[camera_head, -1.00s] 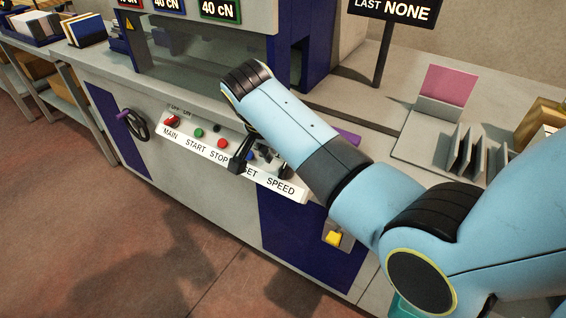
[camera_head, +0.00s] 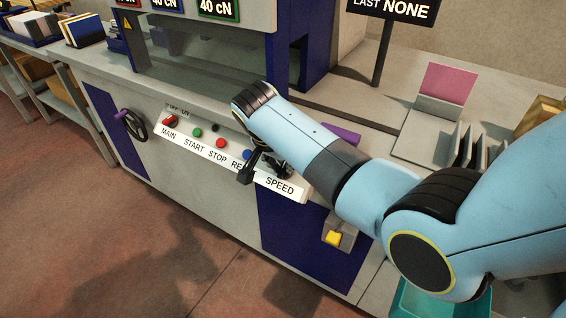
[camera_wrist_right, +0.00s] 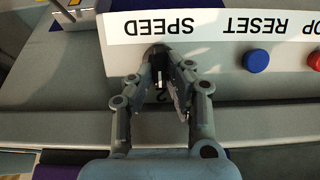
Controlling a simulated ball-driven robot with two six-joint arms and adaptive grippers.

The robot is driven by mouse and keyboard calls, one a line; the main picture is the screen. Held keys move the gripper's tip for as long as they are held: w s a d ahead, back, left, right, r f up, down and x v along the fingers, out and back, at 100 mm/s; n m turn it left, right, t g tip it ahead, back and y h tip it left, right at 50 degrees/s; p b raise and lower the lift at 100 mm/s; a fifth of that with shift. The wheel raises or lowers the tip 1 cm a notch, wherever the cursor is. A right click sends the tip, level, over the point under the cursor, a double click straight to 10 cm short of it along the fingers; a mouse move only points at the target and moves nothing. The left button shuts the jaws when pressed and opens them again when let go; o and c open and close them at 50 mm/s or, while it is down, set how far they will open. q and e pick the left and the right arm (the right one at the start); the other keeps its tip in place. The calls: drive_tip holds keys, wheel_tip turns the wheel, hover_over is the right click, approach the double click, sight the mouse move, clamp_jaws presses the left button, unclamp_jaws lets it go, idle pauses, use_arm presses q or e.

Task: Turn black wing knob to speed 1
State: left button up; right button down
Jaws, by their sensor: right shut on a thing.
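The black wing knob (camera_wrist_right: 157,52) sits on the grey panel at the SPEED label (camera_wrist_right: 176,27), which appears upside down in the right wrist view. My right gripper (camera_wrist_right: 160,78) is shut on the knob, with one finger on each side of it. A digit that looks like 2 shows between the fingers; the other dial marks and the knob's exact angle are hidden. In the head view my right gripper (camera_head: 265,167) is at the panel above the SPEED label (camera_head: 280,187), and the arm hides most of the knob. My left gripper is not in view.
The blue RESET button (camera_wrist_right: 256,61) is close beside the knob. The red STOP button (camera_head: 221,143), green START button (camera_head: 197,132) and red MAIN switch (camera_head: 170,121) are farther left. A yellow button box (camera_head: 338,236) is below, and a purple-handled handwheel (camera_head: 134,124) is at left.

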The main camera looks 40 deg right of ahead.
idle(0.3)
drive_tip(key=shift+w+r+n+p, duration=0.1)
drive_tip(key=shift+n+p, duration=0.4)
drive_tip(key=shift+n, duration=0.1)
drive_tip(key=shift+w+a+n+g+h+p, duration=0.1)
drive_tip(key=shift+n+g+h+p, duration=0.4)
drive_tip(key=shift+n, duration=0.5)
drive_tip(key=shift+w+a+n+p, duration=0.15)
drive_tip(key=shift+n+p, duration=0.15)
drive_tip(key=shift+n, duration=0.8)
drive_tip(key=shift+a+f+n+g+h, duration=0.15)
drive_tip(key=shift+n+g+h, duration=0.35)
drive_tip(key=shift+n, duration=0.8)
drive_tip(key=shift+w, duration=0.1)
drive_tip(key=c, duration=1.3)
unclamp_jaws()
drive_tip(key=shift+f, duration=0.1)
